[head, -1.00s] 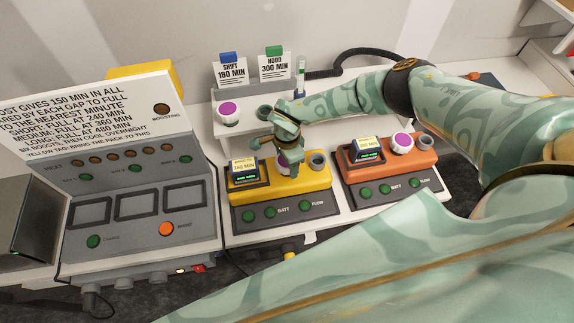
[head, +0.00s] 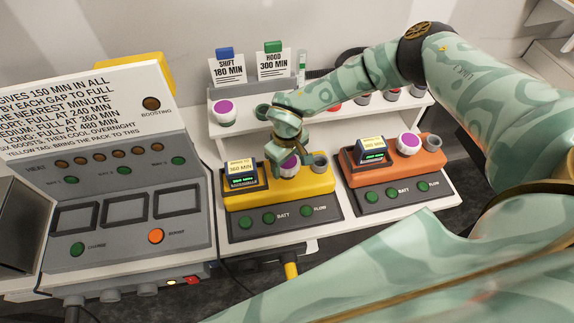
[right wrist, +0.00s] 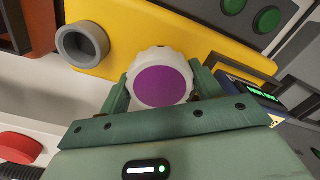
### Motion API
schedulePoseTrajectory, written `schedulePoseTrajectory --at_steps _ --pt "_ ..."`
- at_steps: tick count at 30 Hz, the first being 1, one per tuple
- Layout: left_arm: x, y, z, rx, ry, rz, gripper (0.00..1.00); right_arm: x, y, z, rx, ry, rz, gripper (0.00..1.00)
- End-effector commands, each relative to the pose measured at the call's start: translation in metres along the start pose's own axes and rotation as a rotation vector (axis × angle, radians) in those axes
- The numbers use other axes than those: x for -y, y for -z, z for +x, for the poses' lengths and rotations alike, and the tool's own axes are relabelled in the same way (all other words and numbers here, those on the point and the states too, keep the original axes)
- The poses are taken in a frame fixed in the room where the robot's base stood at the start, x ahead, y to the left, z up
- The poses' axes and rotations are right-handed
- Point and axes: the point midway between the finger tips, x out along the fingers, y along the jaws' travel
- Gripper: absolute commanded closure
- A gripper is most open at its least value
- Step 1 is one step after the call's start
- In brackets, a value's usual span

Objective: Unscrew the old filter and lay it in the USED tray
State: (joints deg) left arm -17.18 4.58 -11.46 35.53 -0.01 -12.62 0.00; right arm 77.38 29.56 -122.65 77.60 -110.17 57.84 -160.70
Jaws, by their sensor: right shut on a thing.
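The filter (head: 289,167), a white ribbed knob with a purple face, sits on the yellow unit (head: 262,191), between its small display and a grey open port (head: 320,165). My right gripper (head: 281,160) reaches down over it from above. In the right wrist view the filter (right wrist: 160,84) is between the two fingers of the right gripper (right wrist: 158,92), which are shut on its sides. It appears to be still against the yellow housing; I cannot tell how far it is unscrewed. My left gripper is out of view. I cannot make out a tray marked USED.
An orange unit (head: 393,160) with its own purple-faced filter (head: 408,143) stands to the right. A white shelf (head: 240,122) behind holds another purple-faced filter (head: 223,111), several cups and two signs. A grey charging console (head: 128,205) stands at left. My right arm crosses above the shelf.

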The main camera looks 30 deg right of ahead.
Motion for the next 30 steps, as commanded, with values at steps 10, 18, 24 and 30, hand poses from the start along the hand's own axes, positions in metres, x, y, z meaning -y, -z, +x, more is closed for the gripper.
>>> schedulePoseTrajectory --at_steps 10,18,24,30 --pt "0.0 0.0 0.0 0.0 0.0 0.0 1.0 0.0 0.0 0.0 -0.001 0.0 0.004 0.13" --pt "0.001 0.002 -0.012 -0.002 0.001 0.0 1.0 0.0 0.0 -0.003 0.001 0.0 0.249 0.13" --pt "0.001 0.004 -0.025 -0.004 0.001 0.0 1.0 0.0 0.0 -0.003 0.001 0.0 0.575 0.13" --pt "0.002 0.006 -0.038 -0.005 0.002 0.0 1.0 0.0 -0.001 -0.003 0.001 0.0 0.901 0.13"
